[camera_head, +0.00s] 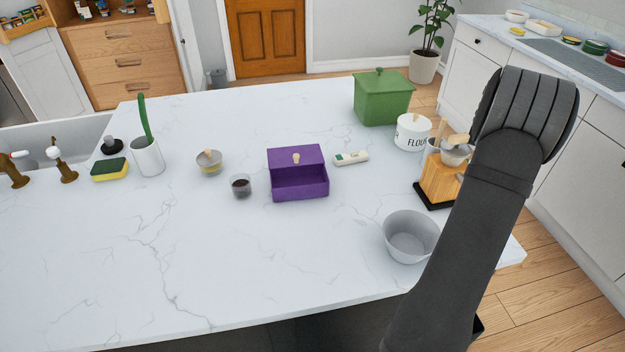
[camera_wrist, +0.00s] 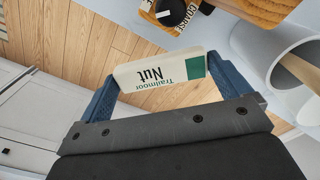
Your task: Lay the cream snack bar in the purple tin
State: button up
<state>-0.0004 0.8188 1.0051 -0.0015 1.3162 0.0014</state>
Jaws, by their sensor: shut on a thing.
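In the wrist view my gripper (camera_wrist: 164,74) is shut on a cream snack bar (camera_wrist: 150,76) with a green end and the words "Trailmoor Nut". Its two blue fingers press on the bar's ends, and it hangs clear of any surface. In the head view my arm rises at the right, and the gripper and held bar are hidden. The purple tin (camera_head: 301,189) stands mid-counter, its front part open and its knobbed lid (camera_head: 284,158) over the back part. The visible inside looks empty. A similar pale bar with green print (camera_head: 351,158) lies right of the tin.
A glass of dark contents (camera_head: 240,187) stands left of the tin. A green canister (camera_head: 382,98), a flour jar (camera_head: 412,133), a wooden block (camera_head: 439,182) and a grey bowl (camera_head: 409,237) stand to its right. The counter in front of the tin is clear.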

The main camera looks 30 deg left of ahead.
jog(key=shift+r, duration=0.1)
jog(key=shift+w+r, duration=0.1)
jog(key=shift+r, duration=0.25)
jog(key=a+r+n, duration=0.1)
jog(key=a+r, duration=0.1)
jog(key=r, duration=0.5)
jog(key=a+r+n, duration=0.1)
jog(key=a+r, duration=0.2)
jog(key=r, duration=0.5)
jog(key=n, duration=0.6)
send_near(299, 165)
jog(key=s+d+f, duration=0.2)
jog(key=s+f, duration=0.1)
jog(key=shift+s+d+f, duration=0.1)
jog(key=shift+d+f, duration=0.05)
jog(key=shift+f, duration=1.75)
